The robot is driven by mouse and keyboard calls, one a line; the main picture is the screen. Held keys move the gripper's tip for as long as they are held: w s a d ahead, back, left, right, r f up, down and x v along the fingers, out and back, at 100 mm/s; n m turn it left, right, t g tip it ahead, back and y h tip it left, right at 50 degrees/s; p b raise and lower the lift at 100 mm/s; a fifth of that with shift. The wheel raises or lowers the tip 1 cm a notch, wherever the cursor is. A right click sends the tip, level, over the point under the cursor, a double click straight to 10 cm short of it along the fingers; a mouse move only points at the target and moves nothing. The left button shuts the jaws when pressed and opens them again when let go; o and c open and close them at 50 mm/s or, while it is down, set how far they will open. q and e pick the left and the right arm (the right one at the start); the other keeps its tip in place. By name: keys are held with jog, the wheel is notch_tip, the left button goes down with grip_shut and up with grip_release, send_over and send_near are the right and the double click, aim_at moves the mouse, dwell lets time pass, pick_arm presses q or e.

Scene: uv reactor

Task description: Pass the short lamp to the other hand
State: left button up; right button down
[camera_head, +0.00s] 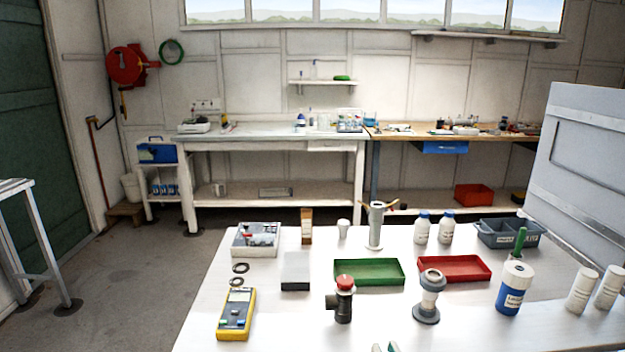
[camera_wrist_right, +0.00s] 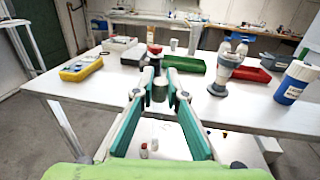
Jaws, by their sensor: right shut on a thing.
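My right gripper (camera_wrist_right: 160,88) has its green-padded fingers closed on a small pale grey-green cylinder (camera_wrist_right: 160,91), which seems to be the short lamp seen nearly end on. Only its near end shows between the fingertips; the rest is hidden. The gripper is in front of the table's near edge. In the head view only the tips of my right gripper (camera_head: 385,348) show at the bottom edge, and the lamp cannot be made out there. My left gripper is in neither view.
The white table (camera_head: 285,333) holds a black fitting with a red top (camera_head: 344,298), a grey flanged fitting (camera_head: 428,297), a yellow meter (camera_head: 236,314), green (camera_head: 369,272) and red (camera_head: 454,268) trays, and a blue-and-white container (camera_head: 513,287). Floor is open at left.

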jog(key=s+d+f+m+h, duration=0.2)
jog(key=s+d+h, duration=0.1)
jog(key=d, duration=0.3)
jog(key=shift+d+f, duration=0.25)
jog(key=shift+d, duration=0.05)
jog(key=shift+a, duration=0.1)
